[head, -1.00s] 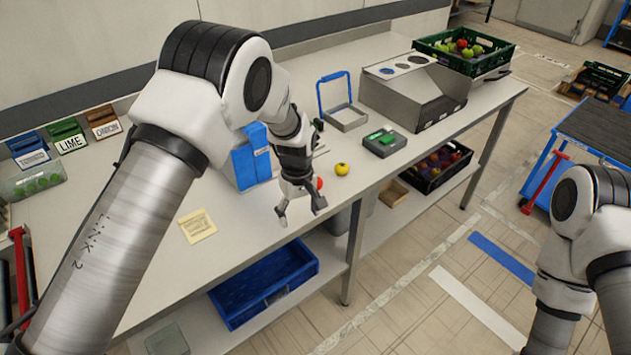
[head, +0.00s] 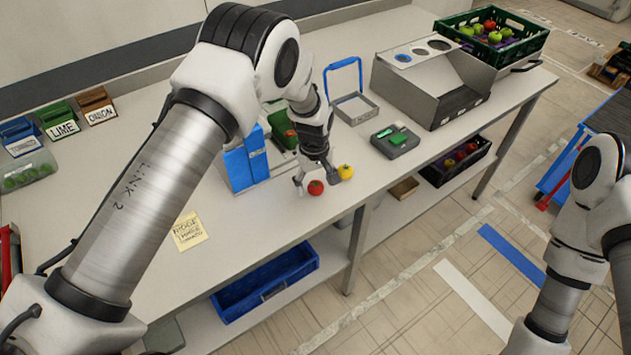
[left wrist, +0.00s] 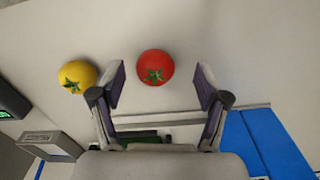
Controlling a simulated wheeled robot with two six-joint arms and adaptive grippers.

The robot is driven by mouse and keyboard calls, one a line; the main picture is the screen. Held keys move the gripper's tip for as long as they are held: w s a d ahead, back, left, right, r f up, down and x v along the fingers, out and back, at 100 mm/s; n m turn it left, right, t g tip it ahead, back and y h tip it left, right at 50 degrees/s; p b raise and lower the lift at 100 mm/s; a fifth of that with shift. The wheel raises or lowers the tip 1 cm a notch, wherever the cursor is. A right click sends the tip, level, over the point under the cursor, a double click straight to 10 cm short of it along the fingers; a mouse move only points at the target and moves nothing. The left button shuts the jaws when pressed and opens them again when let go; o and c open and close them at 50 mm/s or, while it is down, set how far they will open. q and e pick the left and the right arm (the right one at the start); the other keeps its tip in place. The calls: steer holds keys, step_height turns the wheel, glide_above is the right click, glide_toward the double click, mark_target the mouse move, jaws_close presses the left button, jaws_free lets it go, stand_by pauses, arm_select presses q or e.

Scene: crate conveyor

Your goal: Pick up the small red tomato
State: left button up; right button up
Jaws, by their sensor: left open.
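The small red tomato (head: 316,188) lies on the table near its front edge, and it also shows in the left wrist view (left wrist: 155,67) with its green calyx visible. My left gripper (head: 318,186) is open and points down at the tomato. In the left wrist view the tomato appears between the two fingertips of the left gripper (left wrist: 161,82), nearer the left finger, with no visible contact. A yellow tomato (head: 345,171) sits close by on the right, outside the fingers, and shows left of them in the left wrist view (left wrist: 77,75). My right gripper is out of view.
A blue box (head: 245,163) stands just left of the gripper, with a green and red thing (head: 290,137) behind. A scale (head: 395,140) and a metal hopper (head: 432,85) stand to the right. The table is clear in front of the blue box, apart from a note (head: 189,231).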

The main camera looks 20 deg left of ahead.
arm_select(q)
steer(key=f, duration=0.1)
steer(key=w+f, duration=0.1)
steer(key=shift+w+f, duration=0.1)
steer(key=shift+f, duration=0.25)
steer(key=shift+r, duration=0.1)
steer(key=shift+s+r, duration=0.1)
steer(key=shift+s, duration=0.2)
steer(key=c, duration=1.2)
steer(key=shift+r, duration=0.1)
